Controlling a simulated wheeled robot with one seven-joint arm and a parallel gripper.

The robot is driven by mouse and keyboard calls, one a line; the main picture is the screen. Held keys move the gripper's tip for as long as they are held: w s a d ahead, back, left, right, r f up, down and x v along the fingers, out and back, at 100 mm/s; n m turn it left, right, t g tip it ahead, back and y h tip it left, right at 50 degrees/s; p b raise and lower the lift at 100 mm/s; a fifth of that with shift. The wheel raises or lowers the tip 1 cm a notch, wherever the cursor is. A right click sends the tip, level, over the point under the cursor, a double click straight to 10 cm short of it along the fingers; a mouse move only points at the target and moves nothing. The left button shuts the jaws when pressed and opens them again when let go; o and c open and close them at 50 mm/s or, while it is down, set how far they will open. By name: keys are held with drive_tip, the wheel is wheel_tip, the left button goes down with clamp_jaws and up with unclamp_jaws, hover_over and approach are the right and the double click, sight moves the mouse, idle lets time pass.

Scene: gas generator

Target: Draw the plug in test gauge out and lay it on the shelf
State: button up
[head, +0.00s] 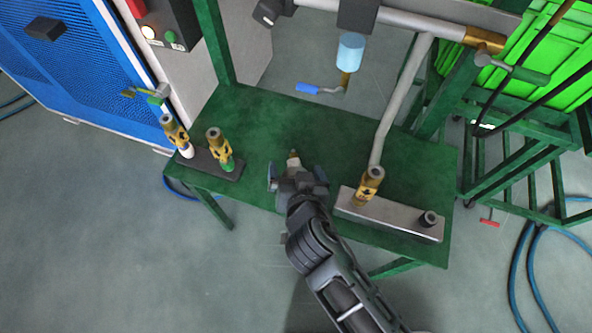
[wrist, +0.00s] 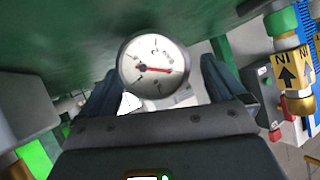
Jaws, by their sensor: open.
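The test gauge shows in the wrist view as a round dial (wrist: 155,66) with a white face, a red needle and a grey rim. It sits between the two spread fingers of my gripper (wrist: 162,84), which is open. In the head view, a brass tip, apparently the gauge's stem (head: 293,158), points away just beyond my gripper (head: 297,178). The rest of the gauge is hidden by my gripper there. The green shelf (head: 262,122) lies under both. I cannot tell whether the gauge touches the shelf or the fingers.
A grey manifold block (head: 400,216) with a brass fitting (head: 369,184) and a dark port (head: 428,219) stands right of my gripper. A dark block (head: 208,164) with two brass valves is at the left. The shelf's middle is clear.

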drive_tip(key=shift+s, duration=0.1)
drive_tip(key=v, duration=0.7)
drive_tip(key=shift+s+r, duration=0.2)
drive_tip(key=shift+s, duration=0.05)
idle(0.4)
